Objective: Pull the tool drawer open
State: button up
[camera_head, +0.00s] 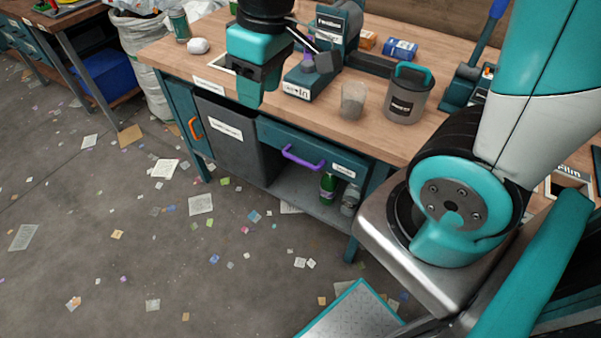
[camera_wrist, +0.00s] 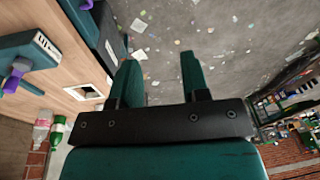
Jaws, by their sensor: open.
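The tool drawer (camera_head: 268,134) has a dark teal front with a purple bar handle (camera_head: 302,158) and a white label, under the workbench top. It looks shut in the camera_head view. My gripper (camera_head: 250,98) is above the bench's front edge, up and to the left of the handle, and holds nothing. In the camera_wrist view its two teal fingers (camera_wrist: 161,75) stand apart with only floor between them. A scrap of purple (camera_wrist: 86,4) at the top of that view may be the handle; I cannot be sure.
A grey labelled bin front (camera_head: 226,130) and an orange-handled door (camera_head: 194,128) are left of the drawer. A dark tool stand (camera_head: 302,80), a clear cup (camera_head: 353,100) and a grey pot (camera_head: 405,102) stand on the bench. The floor in front is open, with scattered paper.

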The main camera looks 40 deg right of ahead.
aim_at(301, 160)
jog(key=w+d+f+h+b, duration=0.1)
jog(key=w+d+f+b, duration=0.25)
jog(key=f, duration=0.35)
jog(key=w+d+f+m+h+b, duration=0.1)
jog(key=w+d+f+b, duration=0.15)
jog(key=d+f, duration=0.3)
jog(key=w+d+f+h+b, duration=0.2)
jog(key=w+d+f+b, duration=0.15)
jog(key=f, duration=0.35)
jog(key=b+x, duration=0.1)
jog(key=x, duration=0.4)
jog(key=s+b+x, duration=0.1)
jog(key=x, duration=0.5)
jog(key=b+x, duration=0.1)
jog(key=x, duration=0.5)
jog(key=shift+s+a+f, duration=0.15)
jog(key=shift+a, duration=0.05)
grip_shut()
